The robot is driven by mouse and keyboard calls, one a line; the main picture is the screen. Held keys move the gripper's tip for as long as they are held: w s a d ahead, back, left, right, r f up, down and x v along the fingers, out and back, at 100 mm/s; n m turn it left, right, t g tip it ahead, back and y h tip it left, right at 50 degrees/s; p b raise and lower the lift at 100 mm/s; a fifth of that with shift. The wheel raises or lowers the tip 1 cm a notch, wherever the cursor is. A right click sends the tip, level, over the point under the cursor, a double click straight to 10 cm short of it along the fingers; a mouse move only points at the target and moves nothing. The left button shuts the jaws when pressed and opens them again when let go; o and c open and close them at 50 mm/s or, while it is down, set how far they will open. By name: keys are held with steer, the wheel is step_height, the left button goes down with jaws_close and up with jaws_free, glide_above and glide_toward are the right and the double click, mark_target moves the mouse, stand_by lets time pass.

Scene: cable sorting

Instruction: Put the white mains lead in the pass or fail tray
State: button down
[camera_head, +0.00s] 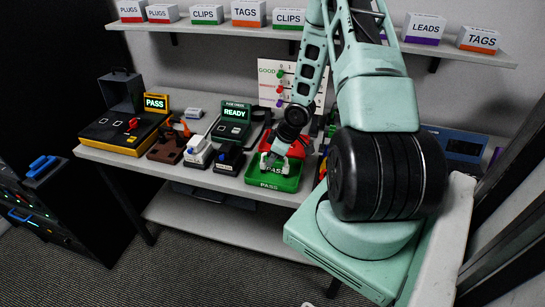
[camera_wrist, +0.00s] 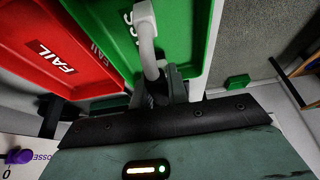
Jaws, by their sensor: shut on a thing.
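My gripper (camera_wrist: 160,85) is shut on the white mains lead (camera_wrist: 146,28). A thick white length of the lead sticks out past the fingertips, over the green PASS tray (camera_wrist: 197,38) in the wrist view. The lead hides part of the tray's lettering. In the head view my gripper (camera_head: 273,160) is above the back part of the green tray (camera_head: 270,186). I cannot tell whether the lead touches the tray floor. The red FAIL tray (camera_wrist: 88,88) lies right beside the green one in the wrist view. Most of the lead is hidden in the head view.
A tester with a green READY screen (camera_head: 234,113) stands left of the trays. A yellow-edged PASS tester (camera_head: 155,103) is at the far left. Several small devices stand between them. A shelf of labelled boxes (camera_head: 249,14) runs above. A board marked GOOD (camera_head: 267,72) stands behind.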

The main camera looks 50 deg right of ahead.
stand_by(0.3)
steer(key=c, duration=0.7)
jaws_free()
step_height(320, 180, up, 8)
steer(key=p, duration=0.8)
stand_by(0.3)
